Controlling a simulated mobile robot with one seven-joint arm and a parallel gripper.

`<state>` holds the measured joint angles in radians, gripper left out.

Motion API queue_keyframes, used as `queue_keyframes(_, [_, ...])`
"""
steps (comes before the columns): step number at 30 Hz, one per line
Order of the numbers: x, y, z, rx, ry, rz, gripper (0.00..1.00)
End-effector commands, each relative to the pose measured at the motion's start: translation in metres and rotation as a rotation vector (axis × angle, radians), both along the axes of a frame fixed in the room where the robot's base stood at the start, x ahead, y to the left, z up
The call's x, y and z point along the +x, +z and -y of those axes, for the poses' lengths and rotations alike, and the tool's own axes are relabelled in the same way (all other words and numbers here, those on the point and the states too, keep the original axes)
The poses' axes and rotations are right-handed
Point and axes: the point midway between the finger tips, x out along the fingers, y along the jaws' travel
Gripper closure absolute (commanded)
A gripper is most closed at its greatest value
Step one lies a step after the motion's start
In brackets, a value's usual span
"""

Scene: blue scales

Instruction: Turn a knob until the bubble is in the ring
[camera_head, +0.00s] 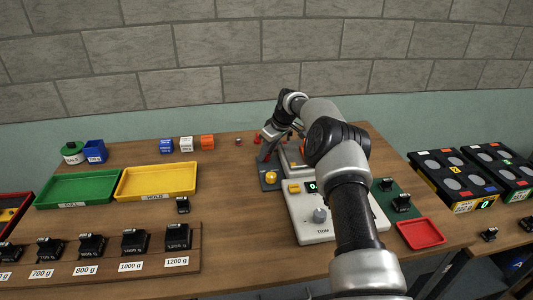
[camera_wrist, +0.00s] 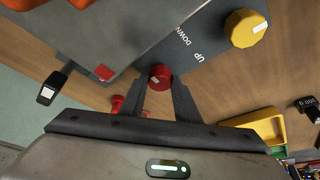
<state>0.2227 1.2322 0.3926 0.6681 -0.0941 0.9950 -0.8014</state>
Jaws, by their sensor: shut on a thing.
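In the wrist view my gripper (camera_wrist: 161,84) is shut on a red knob (camera_wrist: 160,74), with a finger on either side of it. The knob sits at the edge of a grey plate (camera_wrist: 198,50) marked UP and DOWN. A yellow knob (camera_wrist: 246,29) with a pale mark stands farther along that plate; it also shows in the head view (camera_head: 271,177). In the head view my arm reaches over the device and hides much of it. I cannot make out the bubble or the ring in either view.
A white scale (camera_head: 312,232) with a grey TRIM knob (camera_head: 320,214) stands in front of the device. A red tray (camera_head: 421,233) lies to its right. Green (camera_head: 78,204) and yellow (camera_head: 157,195) trays and several black weights are at left. The table's middle is clear.

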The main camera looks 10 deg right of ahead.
Motion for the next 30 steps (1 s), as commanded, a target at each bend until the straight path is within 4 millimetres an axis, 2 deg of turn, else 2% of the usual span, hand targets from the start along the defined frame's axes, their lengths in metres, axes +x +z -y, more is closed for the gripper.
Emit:
queue_keyframes(9, [0.0005, 0.0000, 0.0005, 0.000, 0.114, 0.000, 0.94])
queue_keyframes(24, [0.0003, 0.0002, 0.0005, -0.002, 0.134, -0.001, 0.94])
queue_keyframes(25, [0.0003, 0.0002, 0.0005, -0.002, 0.134, -0.001, 0.68])
queue_keyframes(28, [0.0004, 0.0002, 0.0006, -0.001, 0.133, -0.001, 0.53])
queue_keyframes(30, [0.0005, 0.0002, 0.0005, -0.001, 0.133, -0.001, 0.53])
